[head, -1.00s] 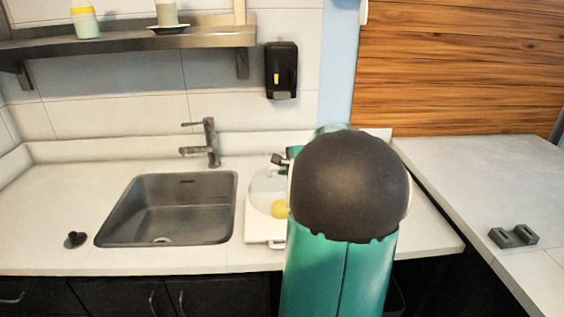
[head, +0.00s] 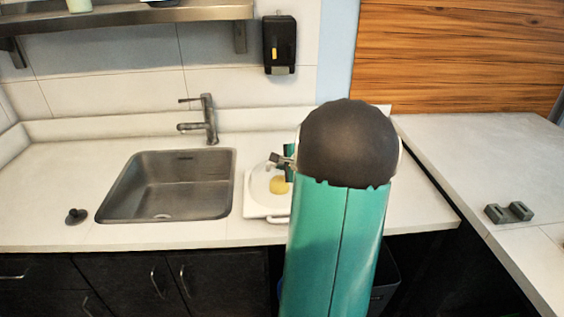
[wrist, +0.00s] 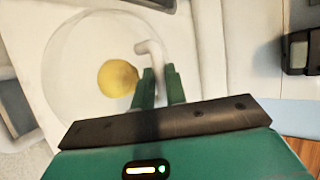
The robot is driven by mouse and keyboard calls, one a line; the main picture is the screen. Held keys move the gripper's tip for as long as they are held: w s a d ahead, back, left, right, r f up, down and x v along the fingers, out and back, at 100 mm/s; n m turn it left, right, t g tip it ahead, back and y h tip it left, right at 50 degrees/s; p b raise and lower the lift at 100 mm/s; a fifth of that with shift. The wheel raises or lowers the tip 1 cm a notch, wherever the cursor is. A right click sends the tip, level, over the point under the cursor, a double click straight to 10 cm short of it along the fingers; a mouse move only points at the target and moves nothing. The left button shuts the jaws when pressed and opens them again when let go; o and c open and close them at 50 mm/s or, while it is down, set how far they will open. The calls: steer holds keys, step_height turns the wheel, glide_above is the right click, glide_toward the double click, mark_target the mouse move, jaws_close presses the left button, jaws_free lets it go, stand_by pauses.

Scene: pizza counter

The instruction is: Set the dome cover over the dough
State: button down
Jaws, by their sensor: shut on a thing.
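The dough (head: 280,185) is a small yellow round on a white board (head: 255,209) right of the sink. In the wrist view the dough (wrist: 117,78) shows through the clear dome cover (wrist: 75,60), inside its round outline. My gripper (wrist: 160,88) is shut on the dome's pale curved handle (wrist: 152,50). In the head view my gripper (head: 281,161) is partly hidden behind my arm, and the dome is faint. I cannot tell whether the dome's rim touches the board.
The sink (head: 165,185) with its faucet (head: 208,120) lies to the left. A black stopper (head: 76,215) is beside it. A soap dispenser (head: 279,45) hangs on the wall. The right counter (head: 480,160) is mostly clear, with a small grey block (head: 508,212).

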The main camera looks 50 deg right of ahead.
steer(key=shift+f, duration=0.25)
stand_by(0.3)
steer(key=c, duration=1.3)
jaws_free()
steer(key=shift+c, duration=0.2)
steer(key=shift+f, duration=0.1)
steer(key=v, duration=1.3)
steer(key=shift+s+a+r, duration=0.15)
steer(key=shift+s+r, duration=0.1)
steer(key=shift+s, duration=0.05)
steer(key=w+a+r+n+g+y, duration=0.1)
steer(key=w+a+n+y, duration=0.2)
steer(key=a, duration=0.6)
steer(key=w+a+n+g+y, duration=0.1)
steer(key=w+a+n, duration=0.1)
steer(key=a+n, duration=0.45)
steer(key=w+a+r+n+g+y, duration=0.1)
steer(key=w+a+n+y, duration=0.15)
steer(key=a, duration=0.85)
steer(key=s+a+n+g+h, duration=0.1)
steer(key=s+a+n, duration=0.3)
steer(key=a+n, duration=0.2)
steer(key=s+a+n+g+h, duration=0.1)
steer(key=s+a+n, duration=0.4)
steer(key=a, duration=0.6)
steer(key=shift+r+n, duration=0.2)
steer(key=shift+n, duration=0.8)
